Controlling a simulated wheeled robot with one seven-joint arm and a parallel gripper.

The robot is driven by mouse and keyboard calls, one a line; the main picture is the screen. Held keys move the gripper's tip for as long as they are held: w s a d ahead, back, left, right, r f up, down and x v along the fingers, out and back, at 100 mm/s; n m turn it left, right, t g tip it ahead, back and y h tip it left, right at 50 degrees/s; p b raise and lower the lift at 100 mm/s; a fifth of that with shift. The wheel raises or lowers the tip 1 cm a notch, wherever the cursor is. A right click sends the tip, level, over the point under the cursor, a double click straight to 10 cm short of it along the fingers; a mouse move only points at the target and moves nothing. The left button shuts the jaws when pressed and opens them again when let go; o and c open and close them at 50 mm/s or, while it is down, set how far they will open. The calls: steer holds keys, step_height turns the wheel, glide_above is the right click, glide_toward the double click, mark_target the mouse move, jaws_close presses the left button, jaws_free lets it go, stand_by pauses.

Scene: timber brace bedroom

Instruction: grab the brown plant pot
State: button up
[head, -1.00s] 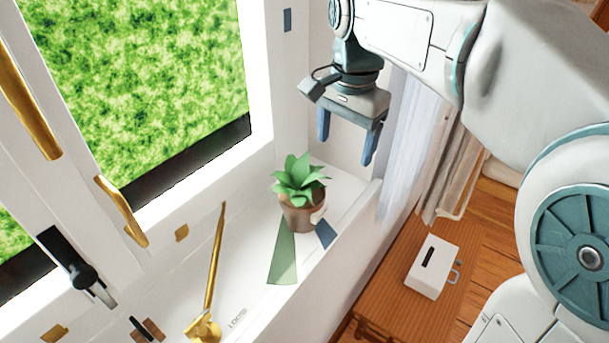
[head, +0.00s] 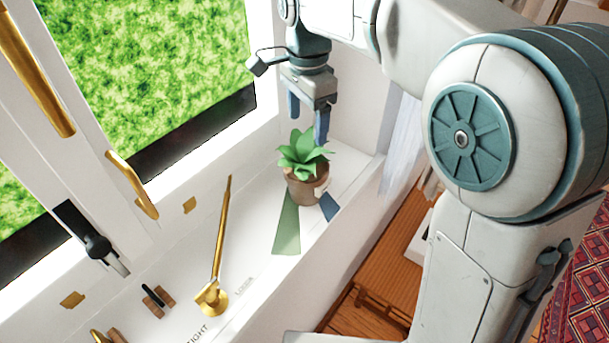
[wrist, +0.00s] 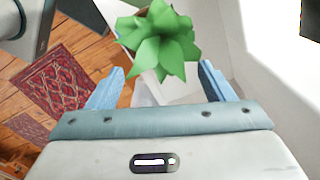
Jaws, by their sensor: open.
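The brown plant pot (head: 304,188) stands upright on the white window sill in the head view, with a green leafy plant (head: 301,152) growing from it. In the wrist view the plant's leaves (wrist: 161,40) cover most of the pot and lie beyond the fingertips, between their lines. My gripper (head: 308,122) is open and empty, pointing down just above and behind the plant in the head view. Its two blue fingers also show in the wrist view (wrist: 162,72), spread apart. I cannot tell whether a finger touches a leaf.
A brass stay (head: 221,235) lies on the sill left of the pot, near small wooden blocks (head: 158,301). Green (head: 287,225) and blue (head: 329,207) patches lie by the pot. The window frame (head: 185,190) bounds the left. A wooden surface (head: 385,265) lies below the sill.

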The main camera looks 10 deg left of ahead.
mark_target(302, 134)
steer(key=f, duration=0.2)
steer(key=a+f+p, duration=0.1)
steer(key=f, duration=0.1)
steer(key=shift+f, duration=0.65)
steer(key=shift+w+r, duration=0.1)
jaws_close()
